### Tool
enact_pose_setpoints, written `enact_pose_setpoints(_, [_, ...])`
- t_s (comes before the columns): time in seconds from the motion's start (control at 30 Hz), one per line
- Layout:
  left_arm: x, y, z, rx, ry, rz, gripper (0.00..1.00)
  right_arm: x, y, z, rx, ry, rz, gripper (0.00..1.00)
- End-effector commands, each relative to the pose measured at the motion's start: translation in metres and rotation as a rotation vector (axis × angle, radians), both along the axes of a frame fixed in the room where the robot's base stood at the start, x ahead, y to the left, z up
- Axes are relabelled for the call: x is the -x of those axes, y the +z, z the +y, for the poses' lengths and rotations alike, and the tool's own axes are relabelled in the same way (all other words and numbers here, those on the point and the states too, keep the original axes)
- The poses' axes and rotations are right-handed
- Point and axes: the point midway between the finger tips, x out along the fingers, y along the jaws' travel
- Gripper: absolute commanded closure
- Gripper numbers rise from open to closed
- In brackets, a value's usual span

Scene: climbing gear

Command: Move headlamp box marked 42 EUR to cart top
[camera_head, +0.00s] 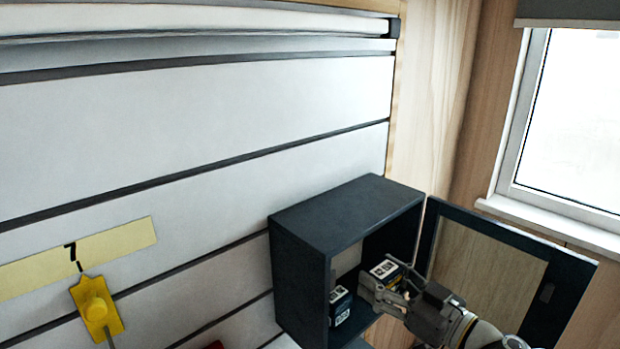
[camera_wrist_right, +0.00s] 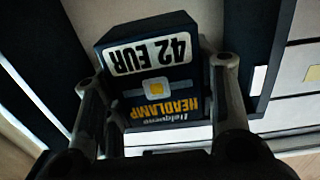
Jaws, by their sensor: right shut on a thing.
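The headlamp box marked 42 EUR (camera_wrist_right: 155,75) is dark blue with a white price label and yellow HEADLAMP lettering. It appears upside down in the right wrist view, between the two fingers of my right gripper (camera_wrist_right: 160,95). In the head view the right gripper (camera_head: 385,292) reaches into the open cabinet and is shut on this box (camera_head: 387,268). A second dark box with a white label (camera_head: 340,305) stands to its left in the cabinet. My left gripper and the cart top are not in view.
The dark wall cabinet (camera_head: 345,215) has its door (camera_head: 500,265) swung open to the right, close beside my right arm. A slatted white wall holds a yellow hook piece (camera_head: 96,308) under a label 7 (camera_head: 120,245). A window (camera_head: 570,120) is at the right.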

Motion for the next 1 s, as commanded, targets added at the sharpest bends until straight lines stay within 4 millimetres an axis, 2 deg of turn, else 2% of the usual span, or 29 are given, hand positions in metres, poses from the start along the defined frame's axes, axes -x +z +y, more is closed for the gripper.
enact_pose_setpoints(0.2, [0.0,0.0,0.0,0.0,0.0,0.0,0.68,0.038,-0.045,0.033,-0.01,-0.036,0.011,0.75])
enact_pose_setpoints(0.43, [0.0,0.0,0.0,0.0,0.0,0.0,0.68,0.078,-0.072,0.042,-0.008,-0.152,0.009,0.75])
enact_pose_setpoints(0.67, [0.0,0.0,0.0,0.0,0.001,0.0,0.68,0.11,-0.087,0.03,-0.007,-0.299,0.009,0.75])
enact_pose_setpoints(1.0, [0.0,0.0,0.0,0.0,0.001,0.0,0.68,0.155,-0.101,-0.005,0.0,-0.532,0.006,0.75])
